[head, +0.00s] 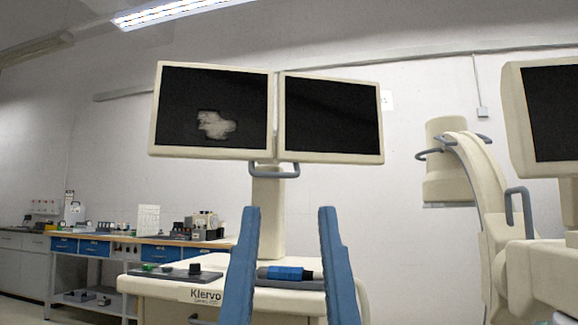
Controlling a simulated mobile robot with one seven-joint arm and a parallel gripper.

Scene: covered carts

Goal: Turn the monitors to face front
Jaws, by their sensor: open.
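Two cream-framed monitors stand side by side on a cream column (270,222) of a cart. The left monitor (180,110) shows a pale grey shape on a dark screen. The right monitor (330,115) has a dark screen. Both screens are visible from here, each slightly slanted. A grey-blue handle (289,172) hangs under the inner edges of the two monitors. My gripper (288,210) is open, its two blue fingers upright and wide apart in front of the cart. The fingertips appear below the handle, with the column showing between them. I see no contact.
The cart top (140,283), marked Klervo, carries a dark control panel and a blue device (285,273). At right stands a cream machine with a curved arm (475,190) and another dark screen (556,110). A workbench (120,240) with blue drawers stands back left.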

